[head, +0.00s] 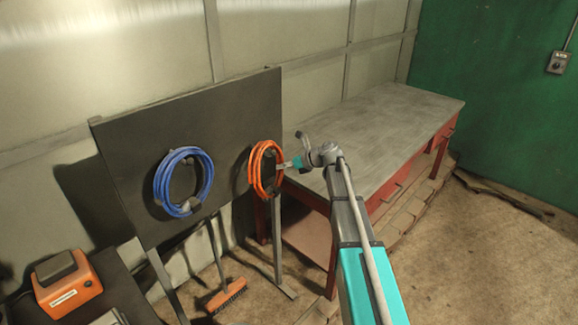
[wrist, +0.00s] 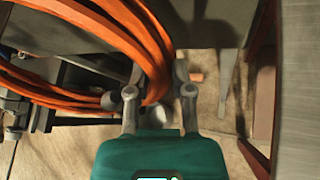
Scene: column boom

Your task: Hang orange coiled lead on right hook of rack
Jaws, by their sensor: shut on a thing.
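The orange coiled lead (head: 256,172) is upright in front of the right part of the dark rack board (head: 125,140). In the wrist view the orange lead (wrist: 150,40) passes between the fingers of my gripper (wrist: 161,80). My gripper (head: 284,165) is shut on the right side of the coil. The right hook is mostly hidden behind the coil in the head view, so I cannot tell whether the coil is around it or only in front of it. A blue coiled lead (head: 183,182) hangs on the left part of the rack.
A workbench (head: 395,120) with a grey top and red frame stands right of the rack, close to my arm. A broom (head: 226,294) stands below the rack. An orange case (head: 67,287) sits at the lower left. The floor at right is mostly clear.

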